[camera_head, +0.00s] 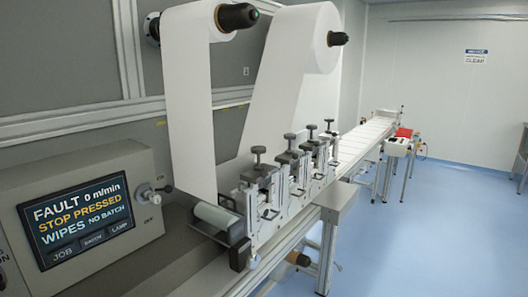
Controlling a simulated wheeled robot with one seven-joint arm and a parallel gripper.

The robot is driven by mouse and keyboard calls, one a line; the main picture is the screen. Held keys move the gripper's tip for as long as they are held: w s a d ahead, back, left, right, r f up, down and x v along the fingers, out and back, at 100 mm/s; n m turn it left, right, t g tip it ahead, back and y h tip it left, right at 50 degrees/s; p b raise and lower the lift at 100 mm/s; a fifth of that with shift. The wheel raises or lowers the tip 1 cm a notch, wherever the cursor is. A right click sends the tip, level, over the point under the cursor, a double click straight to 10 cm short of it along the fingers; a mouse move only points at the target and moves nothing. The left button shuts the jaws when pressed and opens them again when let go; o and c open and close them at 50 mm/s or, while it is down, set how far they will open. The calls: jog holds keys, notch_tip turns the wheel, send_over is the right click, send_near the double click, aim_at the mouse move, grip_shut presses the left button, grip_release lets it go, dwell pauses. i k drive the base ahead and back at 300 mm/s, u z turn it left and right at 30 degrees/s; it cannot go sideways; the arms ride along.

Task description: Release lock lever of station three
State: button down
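A row of several metal stations with dark screw knobs on top stands along the converter's rail, running from the centre of the head view away to the right. The nearest station (262,193) is the largest in view. Counted from the near end, the third station (315,160) is partly covered by the nearer ones. I cannot make out which part is its lock lever, or that lever's position. Station numbers are not readable. My gripper is not in view.
A control panel screen (77,217) at left reads FAULT, 0 m/min, STOP PRESSED, WIPES, NO BATCH. Two white web rolls, a near one (190,80) and a far one (300,50), hang above the stations. A conveyor (365,140) runs to the back. Blue floor (430,235) is clear at right.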

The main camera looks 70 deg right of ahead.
aim_at(317, 144)
jog(key=z, duration=0.5)
jog(key=k, duration=1.15)
jog(key=z, duration=0.75)
jog(key=i, duration=0.45)
jog(key=z, duration=0.85)
jog(key=i, duration=0.7)
jog(key=z, duration=1.1)
jog(key=i, duration=1.95)
jog(key=u, duration=0.25)
